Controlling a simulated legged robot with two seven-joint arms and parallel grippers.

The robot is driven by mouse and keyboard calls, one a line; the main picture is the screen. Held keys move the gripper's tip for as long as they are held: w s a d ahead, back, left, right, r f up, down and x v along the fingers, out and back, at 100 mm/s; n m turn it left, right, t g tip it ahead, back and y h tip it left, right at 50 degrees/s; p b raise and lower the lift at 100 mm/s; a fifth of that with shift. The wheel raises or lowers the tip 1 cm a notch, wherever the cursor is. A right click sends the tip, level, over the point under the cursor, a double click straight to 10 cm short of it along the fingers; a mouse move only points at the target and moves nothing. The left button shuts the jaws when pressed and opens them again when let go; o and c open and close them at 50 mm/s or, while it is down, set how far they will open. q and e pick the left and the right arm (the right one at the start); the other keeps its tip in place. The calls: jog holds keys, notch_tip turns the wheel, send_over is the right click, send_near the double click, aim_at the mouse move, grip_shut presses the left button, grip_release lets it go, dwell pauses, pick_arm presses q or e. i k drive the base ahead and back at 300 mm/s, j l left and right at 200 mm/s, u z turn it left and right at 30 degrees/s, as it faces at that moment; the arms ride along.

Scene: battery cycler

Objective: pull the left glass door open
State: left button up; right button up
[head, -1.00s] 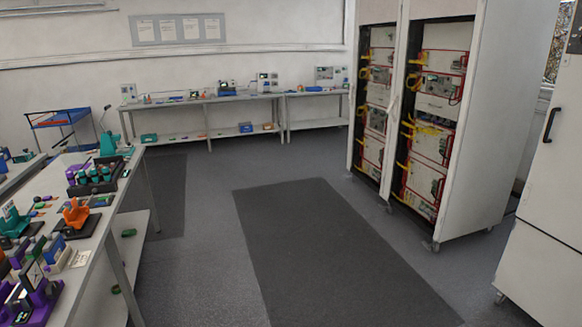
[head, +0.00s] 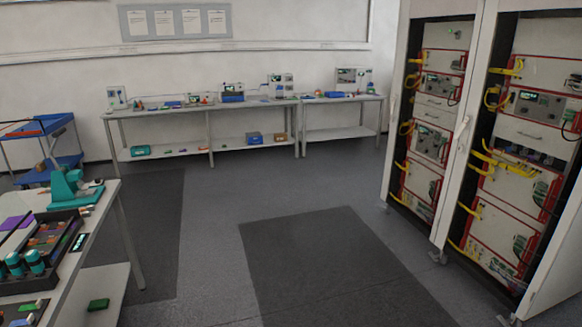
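The battery cycler cabinet (head: 478,30) stands at the right of the head view, with two tall bays of red-edged instrument modules and yellow cables. The left bay's door (head: 425,120) is a tall panel with a white frame. The modules show clearly behind it, and I cannot tell whether glass covers them. A pale vertical handle (head: 462,135) shows on the white frame between the two bays. Neither of my grippers is in view.
A workbench with a teal device (head: 68,188) and black trays stands at the near left. Long benches (head: 200,110) line the back wall. A blue cart (head: 40,128) stands at far left. The grey floor with a dark mat (head: 330,265) is clear before the cabinet.

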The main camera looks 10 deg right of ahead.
aim_at(412, 9)
jog(key=i+l+z, duration=0.15)
jog(key=i+z, duration=0.15)
jog(key=i, duration=1.1)
jog(key=i+j+z, duration=0.25)
jog(key=i, duration=1.15)
jog(key=i+l, duration=0.1)
jog(key=i, duration=2.75)
jog(key=j+u, duration=0.05)
jog(key=j, duration=0.05)
